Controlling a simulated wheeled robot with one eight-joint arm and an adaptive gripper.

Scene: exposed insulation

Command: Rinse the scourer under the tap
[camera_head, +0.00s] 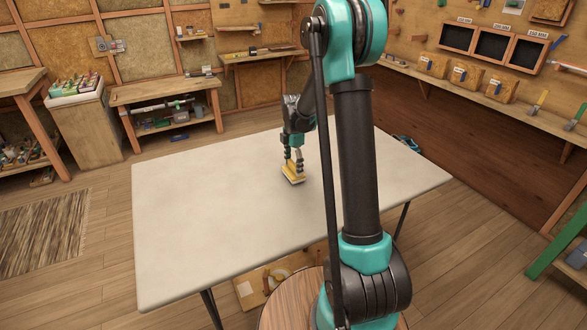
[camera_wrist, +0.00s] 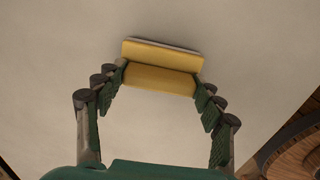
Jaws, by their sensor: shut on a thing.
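The scourer (camera_head: 292,172) is a yellow block with a pale layer on one side, over the right-hand part of the pale tabletop. It also shows in the wrist view (camera_wrist: 160,79), held between the fingertips. My gripper (camera_head: 293,162) points down and is shut on the scourer; in the wrist view its two fingers (camera_wrist: 160,82) press on the scourer's left and right ends. I cannot tell whether the scourer touches the tabletop. I see no tap in either view.
The pale table (camera_head: 200,215) is otherwise bare, with free room left of my gripper. A round wooden top (camera_head: 283,304) stands at its near edge. A workbench (camera_head: 165,90) stands behind on the left, and a long shelf (camera_head: 480,92) runs along the right wall.

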